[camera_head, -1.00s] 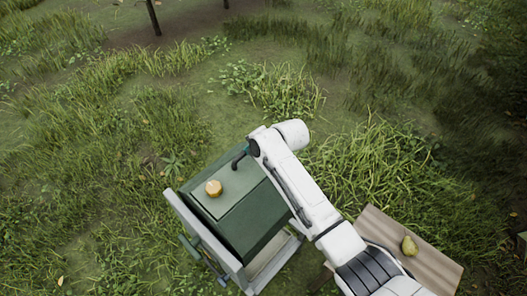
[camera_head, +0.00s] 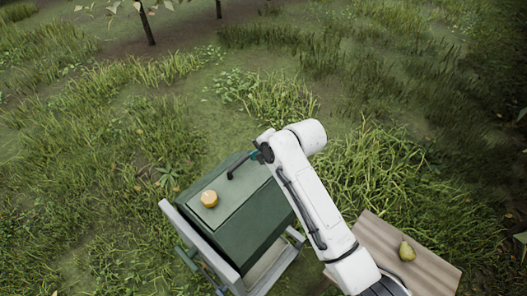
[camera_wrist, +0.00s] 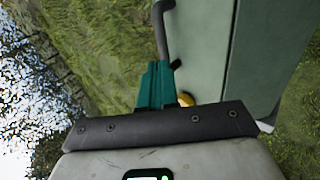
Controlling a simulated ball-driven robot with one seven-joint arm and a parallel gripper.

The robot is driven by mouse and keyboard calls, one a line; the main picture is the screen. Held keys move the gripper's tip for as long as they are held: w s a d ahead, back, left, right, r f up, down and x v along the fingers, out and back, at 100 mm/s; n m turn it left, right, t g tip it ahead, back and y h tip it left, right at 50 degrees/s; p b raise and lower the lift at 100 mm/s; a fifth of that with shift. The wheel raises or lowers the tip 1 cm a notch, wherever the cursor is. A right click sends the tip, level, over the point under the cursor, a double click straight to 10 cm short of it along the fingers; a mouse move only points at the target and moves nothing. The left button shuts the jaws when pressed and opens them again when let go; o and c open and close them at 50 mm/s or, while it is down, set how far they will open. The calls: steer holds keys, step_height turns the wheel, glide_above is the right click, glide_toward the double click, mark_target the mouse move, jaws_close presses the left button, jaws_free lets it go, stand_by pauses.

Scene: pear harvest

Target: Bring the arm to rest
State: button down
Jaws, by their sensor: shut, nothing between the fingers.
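My white arm reaches up from the bottom right in the head view. My gripper (camera_head: 256,157) is mostly hidden behind the wrist, beside the upper end of the dark handle (camera_head: 238,165) of a green box (camera_head: 237,215). In the wrist view my teal fingers (camera_wrist: 155,84) are together, with nothing between them. The handle (camera_wrist: 163,32) shows just past their tips there; I cannot tell whether they touch it. The box's pale green face (camera_wrist: 207,55) lies to the right.
A round yellow-orange fruit (camera_head: 209,199) sits on the box's lid. The box rests in a grey frame (camera_head: 200,238). A green pear (camera_head: 406,251) lies on a wooden table (camera_head: 428,268) at lower right. Grass and thin trunks (camera_head: 147,25) lie beyond.

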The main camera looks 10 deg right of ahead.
steer(key=s+d+f+m+g+h, duration=0.1)
steer(key=s+d+m, duration=0.5)
steer(key=s, duration=0.8)
steer(key=s+d+f+m+g+h, duration=0.2)
steer(key=s+d+f+m, duration=0.2)
steer(key=s+m, duration=0.7)
steer(key=s+d+f+m+g+h, duration=0.2)
steer(key=s+d+m, duration=0.5)
steer(key=s, duration=1)
steer(key=shift+d+f+m+g, duration=0.3)
steer(key=shift+d+f+m, duration=0.1)
steer(key=shift+m, duration=0.4)
steer(key=c, duration=1.9)
jaws_free()
